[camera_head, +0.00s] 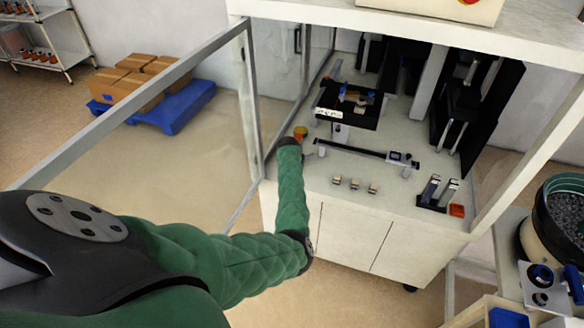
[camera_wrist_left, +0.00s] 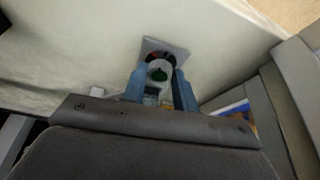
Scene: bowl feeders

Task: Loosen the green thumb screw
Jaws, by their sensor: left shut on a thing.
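The green thumb screw (camera_wrist_left: 158,66) shows in the left wrist view as a round, greenish-grey knob. It stands in front of a square grey plate (camera_wrist_left: 150,45) with a dark round face bearing red and green marks. My left gripper (camera_wrist_left: 160,78) has its two blue fingers on either side of the knob and is shut on it. In the head view my left arm reaches to the left front of the machine cabinet; the gripper and the screw are hidden there behind the arm's end. My right gripper is in neither view.
The cabinet's worktop (camera_head: 330,172) carries a black rail (camera_head: 350,149), several small buttons and a black fixture (camera_head: 437,193). An open framed door (camera_head: 250,95) stands left of my arm. A bowl feeder (camera_head: 565,215) is at right.

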